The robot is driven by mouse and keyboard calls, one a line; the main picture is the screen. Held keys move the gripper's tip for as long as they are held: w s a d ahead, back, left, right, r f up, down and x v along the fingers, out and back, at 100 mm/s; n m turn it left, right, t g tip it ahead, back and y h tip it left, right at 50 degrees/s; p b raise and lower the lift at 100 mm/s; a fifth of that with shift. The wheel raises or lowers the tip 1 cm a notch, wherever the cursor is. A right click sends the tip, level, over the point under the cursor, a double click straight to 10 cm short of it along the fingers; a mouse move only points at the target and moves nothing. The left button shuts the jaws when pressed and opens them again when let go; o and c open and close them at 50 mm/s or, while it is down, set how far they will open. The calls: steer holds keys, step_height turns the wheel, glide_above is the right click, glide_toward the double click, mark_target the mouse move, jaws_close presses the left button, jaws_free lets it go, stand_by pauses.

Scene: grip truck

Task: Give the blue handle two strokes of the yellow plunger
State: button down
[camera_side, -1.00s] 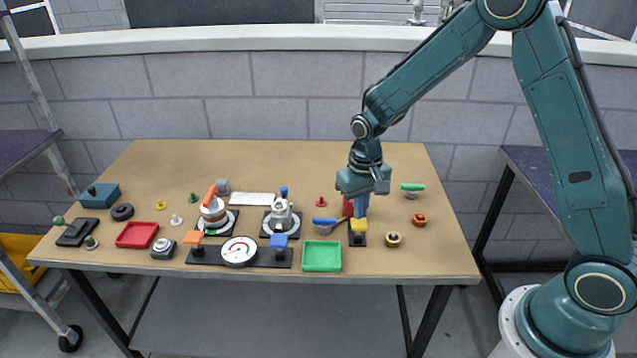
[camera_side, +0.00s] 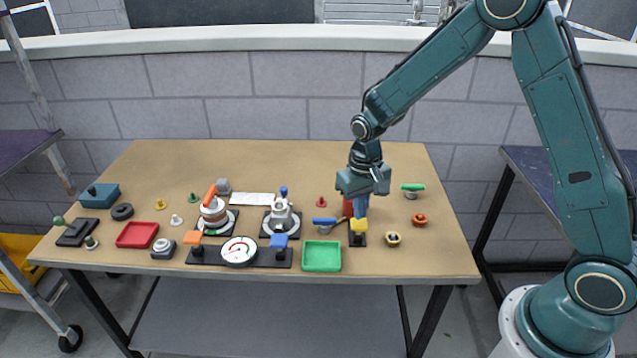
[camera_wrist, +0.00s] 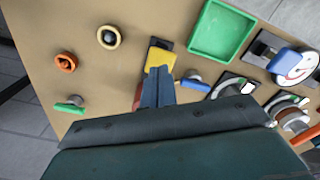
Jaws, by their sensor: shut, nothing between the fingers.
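The yellow plunger (camera_side: 358,226) is a yellow block on a black base near the front right of the table; it also shows in the wrist view (camera_wrist: 160,58). My gripper (camera_side: 360,216) points straight down over it. Its blue fingers (camera_wrist: 157,72) are shut with nothing between them, and their tips are at the plunger's top; I cannot tell whether they press on it. The blue handle (camera_side: 325,220) lies level on a small grey cup just left of the plunger. In the wrist view the blue handle (camera_wrist: 195,85) is partly seen beside the fingers.
A red cylinder (camera_side: 347,208) stands close behind the plunger, partly hidden by my gripper. A green tray (camera_side: 321,257) is in front, to the left. A brass ring (camera_side: 393,239), an orange ring (camera_side: 419,220) and a green handle (camera_side: 412,187) are to the right.

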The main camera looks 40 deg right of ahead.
mark_target(360, 223)
steer(key=shift+f, duration=0.2)
steer(key=shift+f, duration=1.75)
steer(key=shift+r, duration=2)
steer(key=shift+f, duration=0.35)
steer(key=shift+f, duration=0.35)
